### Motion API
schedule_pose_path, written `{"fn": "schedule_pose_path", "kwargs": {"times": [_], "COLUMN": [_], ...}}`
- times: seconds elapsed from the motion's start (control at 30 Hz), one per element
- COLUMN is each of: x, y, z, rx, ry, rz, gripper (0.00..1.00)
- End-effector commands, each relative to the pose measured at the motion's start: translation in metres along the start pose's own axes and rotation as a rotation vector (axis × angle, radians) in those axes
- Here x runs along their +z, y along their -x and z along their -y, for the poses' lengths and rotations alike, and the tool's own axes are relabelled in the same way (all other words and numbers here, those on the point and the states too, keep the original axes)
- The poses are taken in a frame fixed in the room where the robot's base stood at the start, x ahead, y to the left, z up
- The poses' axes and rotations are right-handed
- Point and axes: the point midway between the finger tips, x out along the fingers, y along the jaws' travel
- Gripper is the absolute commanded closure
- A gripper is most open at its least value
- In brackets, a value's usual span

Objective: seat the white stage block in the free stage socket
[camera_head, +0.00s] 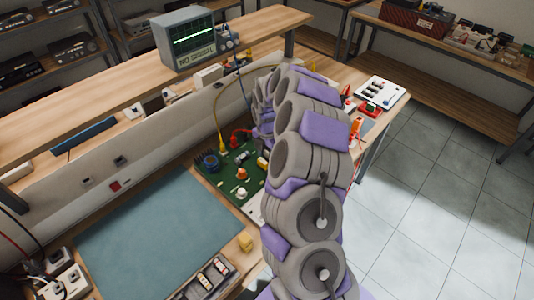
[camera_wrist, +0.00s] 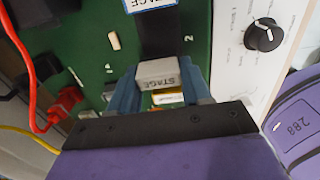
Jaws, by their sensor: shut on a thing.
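My gripper (camera_wrist: 159,88) has its blue fingers shut on the white stage block (camera_wrist: 157,70), which shows the word STAGE on its near face. The block is in front of the green board (camera_wrist: 90,25) in the wrist view; I cannot tell whether it touches it. Beyond the block, a dark strip (camera_wrist: 159,36) runs up to a blue-edged STAGE label (camera_wrist: 150,3). Any socket opening under the block is hidden. A yellow and white part (camera_wrist: 168,97) shows just below the block. In the head view my arm hides the gripper and block; the green board (camera_head: 214,181) is left of it.
A red clip (camera_wrist: 64,103) and cables are left of the gripper. A white panel with a black knob (camera_wrist: 264,35) is on the right. In the head view, a clear blue-green mat (camera_head: 150,235) lies left of the board, and a monitor (camera_head: 185,38) stands on the shelf.

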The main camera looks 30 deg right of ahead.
Motion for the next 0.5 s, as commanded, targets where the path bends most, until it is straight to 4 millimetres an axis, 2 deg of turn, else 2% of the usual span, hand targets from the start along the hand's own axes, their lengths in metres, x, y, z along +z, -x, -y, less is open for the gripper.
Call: {"fn": "schedule_pose_path", "kwargs": {"times": [0.17, 0.5], "x": [0.0079, 0.0033], "y": [-0.0006, 0.0016], "z": [0.0032, 0.0017], "rx": [0.002, -0.001], "ry": [-0.002, -0.002], "rz": [-0.005, 0.007], "gripper": [0.83, 0.83]}}
